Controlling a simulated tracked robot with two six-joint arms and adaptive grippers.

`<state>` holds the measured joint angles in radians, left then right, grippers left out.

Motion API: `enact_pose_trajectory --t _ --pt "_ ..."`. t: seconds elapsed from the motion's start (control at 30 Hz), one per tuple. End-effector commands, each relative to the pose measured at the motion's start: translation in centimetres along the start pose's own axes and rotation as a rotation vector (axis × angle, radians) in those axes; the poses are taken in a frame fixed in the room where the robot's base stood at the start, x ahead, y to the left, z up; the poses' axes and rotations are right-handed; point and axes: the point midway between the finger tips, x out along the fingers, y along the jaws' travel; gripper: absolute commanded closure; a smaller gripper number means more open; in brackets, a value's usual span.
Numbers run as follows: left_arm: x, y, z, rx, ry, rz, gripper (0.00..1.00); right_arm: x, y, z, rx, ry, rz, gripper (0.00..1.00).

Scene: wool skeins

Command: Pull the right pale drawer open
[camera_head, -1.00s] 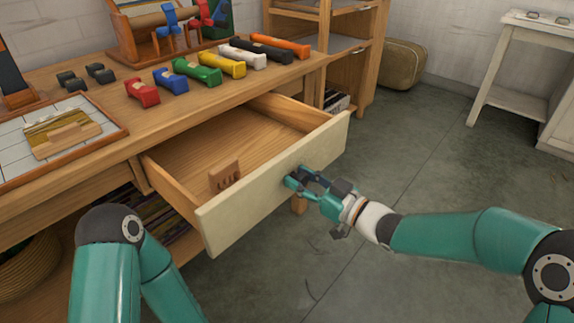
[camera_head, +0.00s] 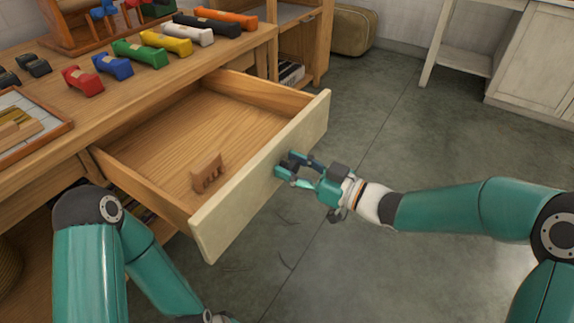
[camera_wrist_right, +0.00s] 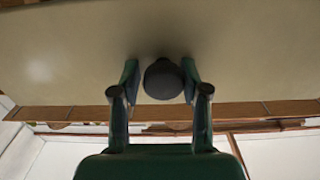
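The pale drawer (camera_head: 262,182) hangs far out from the wooden workbench, its cream front facing the open floor. Its inside shows bare wood and a small brown notched block (camera_head: 207,172) near the front. My right gripper (camera_head: 284,168) is at the middle of the drawer front, with its fingers on either side of a dark round knob. In the right wrist view the knob (camera_wrist_right: 163,78) sits between the two fingertips, close against the right one and with at most a thin gap at the left.
Several coloured wool skeins (camera_head: 140,52) lie in a row on the workbench (camera_head: 60,118). A framed tray (camera_head: 65,125) lies at the left. A wooden shelf (camera_head: 318,60) stands behind the drawer. The grey floor (camera_head: 400,130) right of the drawer is clear.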

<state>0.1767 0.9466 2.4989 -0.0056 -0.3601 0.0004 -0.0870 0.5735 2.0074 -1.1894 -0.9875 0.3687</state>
Motion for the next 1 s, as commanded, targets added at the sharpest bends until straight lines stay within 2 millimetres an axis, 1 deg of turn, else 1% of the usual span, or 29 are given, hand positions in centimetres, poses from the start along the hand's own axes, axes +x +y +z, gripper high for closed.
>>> enact_pose_trajectory --t 0.03,0.1,0.37,0.53,0.67,1.0 --pt "0.0 0.0 0.0 0.000 0.000 0.000 1.00 -0.1 0.3 -0.2 -0.001 0.004 0.007 0.47" --pt "0.0 0.0 0.0 0.000 0.000 0.000 1.00 0.0 0.2 -0.2 -0.001 0.004 0.004 0.38" --pt "0.0 0.0 0.0 0.000 0.000 0.000 1.00 0.1 -0.1 -0.1 -0.001 0.002 -0.003 0.38" --pt "-0.1 0.0 0.0 0.000 0.000 0.000 1.00 -0.7 0.0 -0.1 0.000 0.002 -0.002 0.38" --pt "-0.1 0.0 0.0 0.000 0.000 0.000 1.00 -2.5 0.1 -0.1 0.000 0.002 -0.001 0.38" --pt "-0.1 0.0 0.0 0.000 0.000 0.000 1.00 -9.1 0.2 0.0 0.000 0.002 0.002 0.38"
